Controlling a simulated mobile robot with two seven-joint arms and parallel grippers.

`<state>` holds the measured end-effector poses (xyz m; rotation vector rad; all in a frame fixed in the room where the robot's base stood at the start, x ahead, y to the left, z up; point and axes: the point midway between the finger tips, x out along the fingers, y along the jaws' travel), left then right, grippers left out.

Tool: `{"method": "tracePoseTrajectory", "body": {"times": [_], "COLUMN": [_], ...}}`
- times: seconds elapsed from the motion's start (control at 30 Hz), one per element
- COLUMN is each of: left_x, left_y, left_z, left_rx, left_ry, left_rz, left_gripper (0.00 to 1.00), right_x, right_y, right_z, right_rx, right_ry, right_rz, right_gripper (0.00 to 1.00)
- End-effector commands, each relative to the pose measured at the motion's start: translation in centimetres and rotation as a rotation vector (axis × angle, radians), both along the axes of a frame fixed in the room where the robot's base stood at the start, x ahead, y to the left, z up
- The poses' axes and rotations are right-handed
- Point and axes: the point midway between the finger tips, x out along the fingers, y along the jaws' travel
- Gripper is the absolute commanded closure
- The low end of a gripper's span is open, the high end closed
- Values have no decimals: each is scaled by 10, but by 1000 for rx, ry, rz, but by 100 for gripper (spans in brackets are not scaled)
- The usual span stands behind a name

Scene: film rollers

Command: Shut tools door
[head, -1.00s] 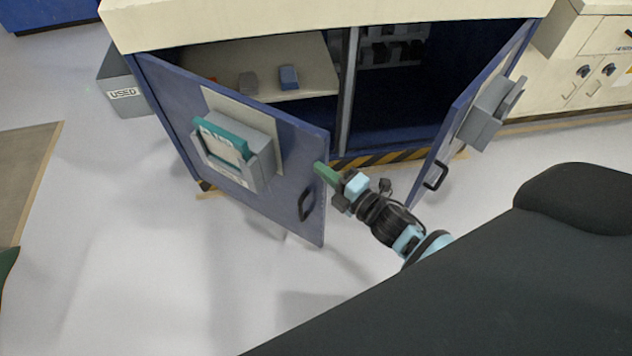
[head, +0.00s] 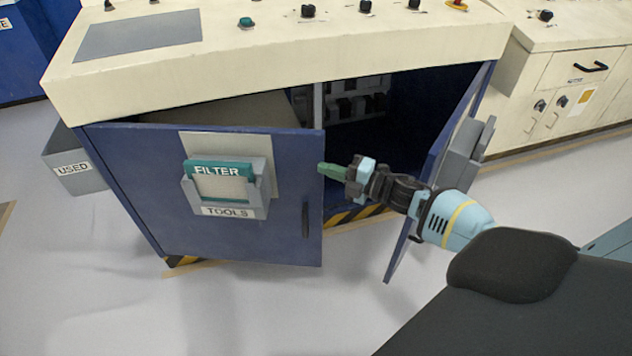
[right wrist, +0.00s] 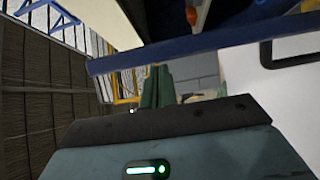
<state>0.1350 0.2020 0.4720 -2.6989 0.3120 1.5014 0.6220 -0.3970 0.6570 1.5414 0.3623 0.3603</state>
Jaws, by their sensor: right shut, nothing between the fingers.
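The tools door (head: 150,190) is the blue left door of the cream-topped cabinet. It stands partly open, with a dark handle (head: 305,220) near its free edge and a grey holder (head: 240,203) labelled TOOLS on its face. My right gripper (head: 322,169) is shut and empty, its green fingertips at the door's free edge, above the handle. I cannot tell whether they touch it. In the right wrist view, the shut fingers (right wrist: 157,85) show below a blue bar-like edge (right wrist: 200,48). My left gripper is not in view.
The cabinet's right door (head: 452,150) stands wide open beside my right arm. A grey bin (head: 75,165) marked USED is at the left. Cream cabinets (head: 570,85) stand at the right. The floor in front is clear.

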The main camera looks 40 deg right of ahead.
Motion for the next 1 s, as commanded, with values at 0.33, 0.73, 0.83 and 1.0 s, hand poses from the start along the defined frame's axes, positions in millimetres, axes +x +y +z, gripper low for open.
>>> {"method": "tracePoseTrajectory", "body": {"times": [0.33,0.73,0.83,1.0], "left_x": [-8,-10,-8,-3], "left_y": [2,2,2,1], "left_z": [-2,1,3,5], "left_rx": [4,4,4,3], "left_ry": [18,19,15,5], "left_rz": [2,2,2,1], "left_gripper": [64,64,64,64], "right_x": [0,-21,-34,-54], "right_y": [-5,-15,-21,-31], "right_z": [1,0,0,1], "right_rx": [0,0,0,-1], "right_ry": [-1,1,1,0], "right_rz": [-5,-4,-5,-5], "right_gripper": [100,100,100,100]}}
